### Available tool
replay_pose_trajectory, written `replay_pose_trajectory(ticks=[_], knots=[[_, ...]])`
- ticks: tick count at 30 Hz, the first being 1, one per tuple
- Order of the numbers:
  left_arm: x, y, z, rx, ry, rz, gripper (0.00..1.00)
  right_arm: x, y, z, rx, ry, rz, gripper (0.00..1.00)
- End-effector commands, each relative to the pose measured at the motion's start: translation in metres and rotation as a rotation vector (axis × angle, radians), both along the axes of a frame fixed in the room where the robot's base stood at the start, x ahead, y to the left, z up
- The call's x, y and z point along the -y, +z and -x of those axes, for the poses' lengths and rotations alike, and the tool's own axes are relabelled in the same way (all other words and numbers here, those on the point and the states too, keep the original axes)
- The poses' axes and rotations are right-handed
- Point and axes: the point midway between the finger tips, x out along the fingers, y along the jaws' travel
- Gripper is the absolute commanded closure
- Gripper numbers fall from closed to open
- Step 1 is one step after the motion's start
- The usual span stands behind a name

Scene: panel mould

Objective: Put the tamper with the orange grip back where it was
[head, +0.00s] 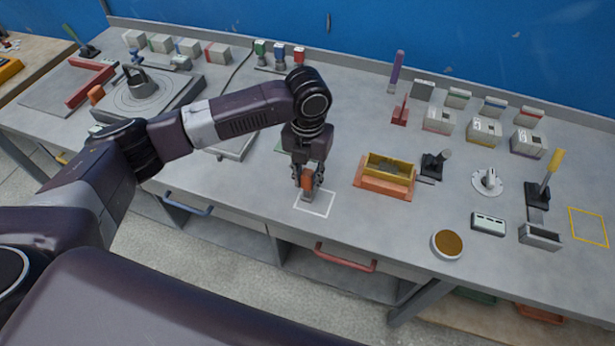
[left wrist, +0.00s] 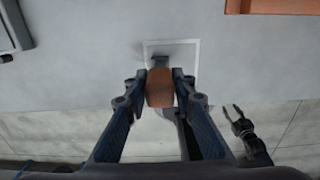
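The tamper with the orange grip (head: 308,183) is upright between the fingers of my left gripper (head: 307,180), at the white outlined square (head: 321,209) near the table's front edge. In the left wrist view both fingers press the sides of the orange grip (left wrist: 160,88), and the tamper's grey foot shows inside the white outline (left wrist: 197,62). I cannot tell whether the foot touches the table. My right gripper (left wrist: 233,113) shows only in the left wrist view, beyond the table edge, with its fingers apart and empty.
An orange mould with yellow walls (head: 388,175) stands right of the square. Further right are a black stand (head: 434,165), a white dial (head: 487,182) and a round bowl (head: 447,244). A grey tray (head: 239,145) lies to the left. Table between square and mould is clear.

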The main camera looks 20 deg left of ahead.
Motion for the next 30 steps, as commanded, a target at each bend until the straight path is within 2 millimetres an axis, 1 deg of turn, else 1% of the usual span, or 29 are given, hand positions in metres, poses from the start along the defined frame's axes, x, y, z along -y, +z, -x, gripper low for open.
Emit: replay_pose_trajectory(ticks=[1, 3, 11, 14, 17, 20, 27, 30], knots=[[0.0, 0.0, 0.0, -0.001, 0.0, 0.0, 0.69, 0.001, 0.0, 0.0, 0.0, 0.0, 0.001, 0.6], [0.0, 0.0, 0.0, -0.001, 0.0, 0.0, 0.61, 0.002, 0.0, -0.001, 0.001, 0.0, 0.002, 0.6], [0.0, 0.001, 0.0, 0.0, 0.0, 0.0, 0.61, 0.002, 0.0, -0.001, 0.001, -0.001, 0.002, 0.6], [0.0, 0.005, 0.0, 0.001, 0.0, 0.0, 0.61, 0.002, -0.001, -0.001, 0.002, -0.001, 0.001, 0.6], [0.0, 0.017, -0.001, 0.003, -0.001, 0.002, 0.61, 0.001, -0.006, -0.001, 0.002, -0.001, 0.001, 0.6], [0.0, 0.036, -0.001, 0.004, 0.0, 0.001, 0.61, 0.001, -0.012, -0.001, 0.002, 0.0, 0.002, 0.6], [0.001, 0.088, -0.001, 0.003, 0.0, 0.001, 0.61, -0.001, -0.024, -0.001, 0.002, -0.001, -0.001, 0.6], [0.001, 0.104, -0.001, 0.002, 0.0, 0.001, 0.61, -0.003, -0.027, -0.001, 0.002, -0.001, -0.004, 0.6]])
